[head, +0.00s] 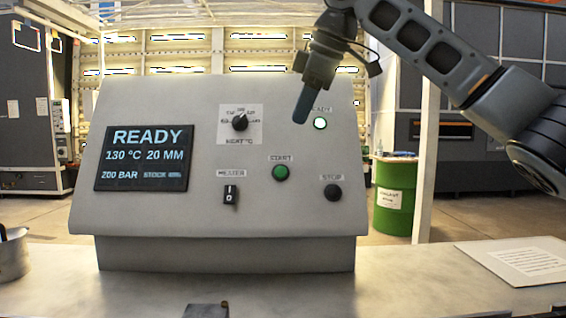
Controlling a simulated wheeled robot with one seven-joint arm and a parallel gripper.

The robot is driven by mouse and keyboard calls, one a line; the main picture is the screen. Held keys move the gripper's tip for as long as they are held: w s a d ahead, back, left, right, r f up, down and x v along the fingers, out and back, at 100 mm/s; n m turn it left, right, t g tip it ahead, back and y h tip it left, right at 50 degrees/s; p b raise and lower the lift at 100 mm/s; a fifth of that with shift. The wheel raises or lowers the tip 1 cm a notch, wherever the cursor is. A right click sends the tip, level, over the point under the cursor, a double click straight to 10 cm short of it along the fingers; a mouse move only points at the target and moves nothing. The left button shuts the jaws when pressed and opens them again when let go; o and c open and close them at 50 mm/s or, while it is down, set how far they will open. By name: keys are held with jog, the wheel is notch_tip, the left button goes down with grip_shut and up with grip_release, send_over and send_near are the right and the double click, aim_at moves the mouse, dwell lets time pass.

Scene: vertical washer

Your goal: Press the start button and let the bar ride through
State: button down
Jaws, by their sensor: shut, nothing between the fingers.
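The grey control panel (200,250) stands on a pale counter. Its green start button (281,173), labelled START, is on the lower right of the sloped face. My gripper (300,118) is shut and empty, pointing down in front of the panel's upper right, above and slightly right of the start button in the picture. How far it is from the panel I cannot tell. The display (146,158) reads READY, 130 °C, 20 MM and 200 BAR. The ready lamp (320,123) is lit. No bar is visible.
A black stop button (332,192) sits right of the start button. A heater switch (231,195) and a rotary knob (240,122) are to the left. A metal pot (12,258) stands at the counter's left edge, and a paper sheet (520,260) lies at the right.

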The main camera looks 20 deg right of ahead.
jog(key=shift+f, duration=0.15)
send_near(283, 167)
jog(key=s+a+f, duration=0.1)
jog(key=a+f, duration=0.3)
jog(key=f, duration=0.1)
jog(key=shift+w+d+f+p, duration=0.15)
jog(key=shift+w+d+f, duration=0.1)
jog(key=shift+w, duration=0.25)
jog(key=shift+w+d+f+p, duration=0.15)
jog(key=shift+w+d+f, duration=0.15)
jog(key=shift+w, duration=0.2)
jog(key=shift+w+d+f+p, duration=0.15)
jog(key=shift+w+d+f, duration=0.1)
jog(key=shift+w, duration=0.25)
jog(key=shift+a, duration=0.1)
jog(key=shift+w+p, duration=0.1)
jog(key=shift+p, duration=0.25)
jog(key=shift+w+f+p, duration=0.1)
jog(key=shift+w+p, duration=0.35)
jog(key=shift+p, duration=0.35)
jog(key=shift+w+d+f, duration=0.2)
jog(key=shift+d+f, duration=0.15)
jog(key=shift+d, duration=0.05)
